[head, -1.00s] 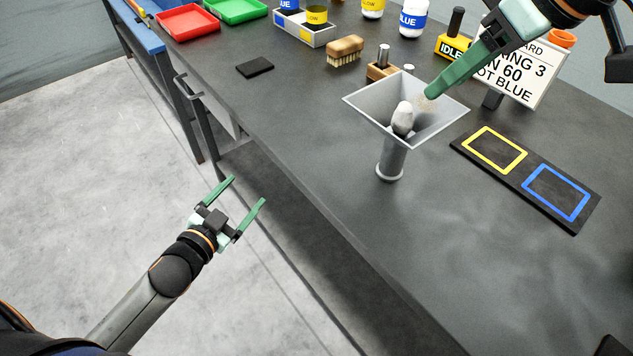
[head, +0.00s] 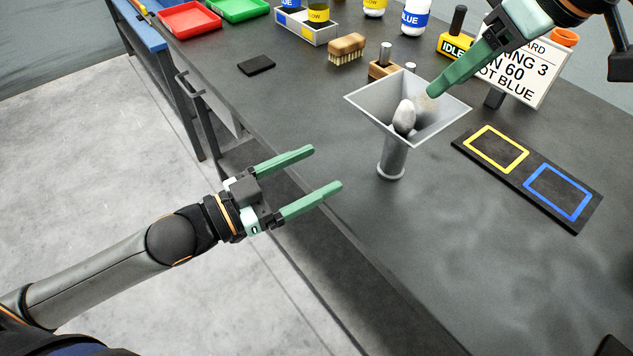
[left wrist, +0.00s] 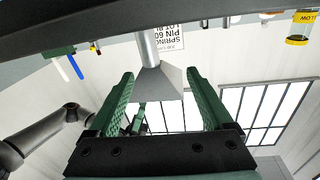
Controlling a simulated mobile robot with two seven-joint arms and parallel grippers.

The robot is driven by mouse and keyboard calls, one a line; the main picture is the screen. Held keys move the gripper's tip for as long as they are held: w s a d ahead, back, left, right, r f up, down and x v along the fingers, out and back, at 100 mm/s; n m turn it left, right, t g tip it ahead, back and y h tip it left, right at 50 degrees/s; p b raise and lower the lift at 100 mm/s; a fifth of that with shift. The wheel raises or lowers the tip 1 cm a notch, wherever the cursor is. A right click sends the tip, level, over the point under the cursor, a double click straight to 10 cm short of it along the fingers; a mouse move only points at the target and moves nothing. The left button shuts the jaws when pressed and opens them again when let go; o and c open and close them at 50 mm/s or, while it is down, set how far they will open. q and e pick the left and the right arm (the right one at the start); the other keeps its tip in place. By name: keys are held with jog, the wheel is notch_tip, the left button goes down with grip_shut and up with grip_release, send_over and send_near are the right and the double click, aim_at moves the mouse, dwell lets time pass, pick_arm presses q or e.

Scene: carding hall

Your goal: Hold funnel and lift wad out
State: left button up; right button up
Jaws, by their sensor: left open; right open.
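The grey metal funnel (head: 391,158) stands upright on the dark table, its square mouth facing up. A whitish wad (head: 404,117) sits in the mouth of the funnel. My left gripper (head: 328,168) is open and empty, to the left of the funnel's neck and apart from it. In the left wrist view the funnel (left wrist: 151,50) shows upside down beyond the open fingers. My right gripper (head: 432,92) reaches down over the far right side of the funnel mouth, near the wad. Its fingers overlap in the head view, and nothing is seen held in it.
A dark mat with yellow and blue outlines (head: 480,166) lies right of the funnel. A sign (head: 520,82) stands behind it. A wooden brush (head: 347,47) and a small wooden block with metal pegs (head: 380,71) stand behind the funnel. The table's front right is clear.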

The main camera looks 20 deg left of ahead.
aim_at(386, 156)
pick_arm(q)
jog(key=shift+n+g, duration=0.3)
jog(key=x, duration=0.4)
jog(key=s+d+x, duration=0.1)
jog(key=x, duration=0.3)
jog(key=f+x, duration=0.1)
jog(key=x, duration=0.3)
jog(key=shift+d, duration=0.45)
grip_shut()
dwell(0.6)
dwell(1.9)
